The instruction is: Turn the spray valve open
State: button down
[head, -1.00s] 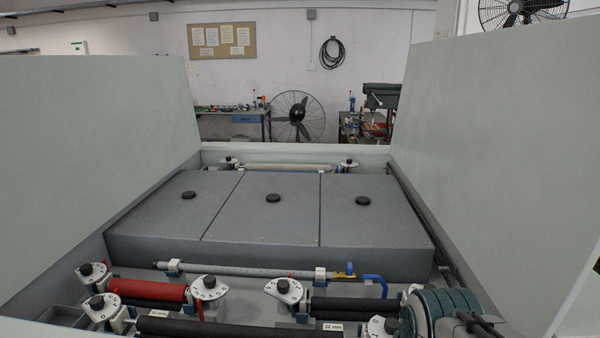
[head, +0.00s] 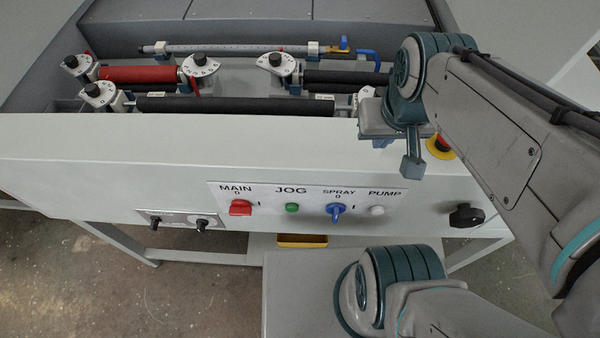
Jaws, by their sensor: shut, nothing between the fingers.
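A spray tube (head: 235,48) lies across the back of the roller bay. At its right end is a small yellow valve body (head: 344,42) with a blue lever, and a blue hose (head: 374,57) bends down from it. The front panel has a blue knob (head: 336,211) under the word SPRAY, with 0 above and I to its right. The knob looks near upright. My gripper (head: 412,170) is shut and empty, pointing down in front of the machine's front edge, above and right of the panel. It is apart from the valve and the knob.
The panel also holds a red MAIN knob (head: 241,208), a green JOG button (head: 292,208) and a white PUMP button (head: 377,211). A red emergency button (head: 441,145) sits just right of my gripper. A black knob (head: 466,216) is lower right. Rollers (head: 235,104) fill the bay.

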aim_at(336, 209)
jog(key=k, duration=0.5)
jog(key=u, duration=1.45)
jog(key=k, duration=0.95)
jog(key=z, duration=1.5)
jog(key=i, duration=0.5)
jog(key=u, duration=0.05)
